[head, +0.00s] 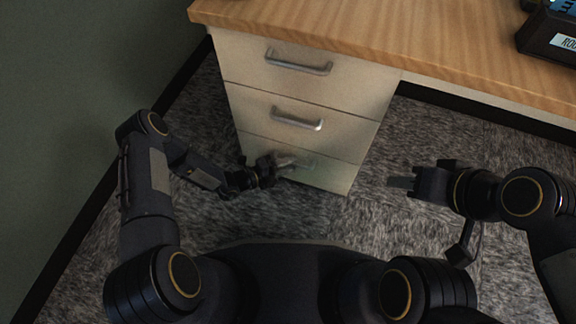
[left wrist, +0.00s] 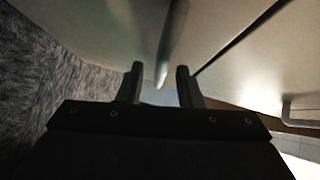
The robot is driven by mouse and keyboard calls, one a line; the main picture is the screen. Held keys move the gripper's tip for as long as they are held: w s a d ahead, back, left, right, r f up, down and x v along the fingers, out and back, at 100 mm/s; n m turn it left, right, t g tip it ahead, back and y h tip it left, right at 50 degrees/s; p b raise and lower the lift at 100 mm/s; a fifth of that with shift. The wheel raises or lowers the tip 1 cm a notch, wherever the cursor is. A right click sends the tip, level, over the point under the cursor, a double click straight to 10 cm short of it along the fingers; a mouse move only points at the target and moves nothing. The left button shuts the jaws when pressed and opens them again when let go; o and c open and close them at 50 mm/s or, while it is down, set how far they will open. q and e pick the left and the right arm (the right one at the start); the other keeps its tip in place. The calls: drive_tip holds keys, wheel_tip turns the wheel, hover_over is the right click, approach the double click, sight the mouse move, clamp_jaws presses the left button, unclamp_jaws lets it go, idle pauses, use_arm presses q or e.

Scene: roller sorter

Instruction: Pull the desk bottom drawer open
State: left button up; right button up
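The desk's bottom drawer (head: 325,178) is the lowest of three pale fronts, and it looks flush with the ones above. Its metal handle (head: 306,164) is partly hidden by my left gripper (head: 284,161). In the left wrist view the handle (left wrist: 172,45) runs down to between the two separated fingers of my left gripper (left wrist: 158,85), with gaps visible beside it. My right gripper (head: 402,183) is right of the drawers, over the carpet, with nothing visible in it. Its finger spacing cannot be made out.
The middle drawer handle (head: 297,119) and top drawer handle (head: 298,63) stick out above. The wooden desktop (head: 330,30) overhangs the drawers, with a dark box (head: 548,38) at right. A green wall (head: 70,90) stands at left.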

use_arm(q)
clamp_jaws()
idle(0.5)
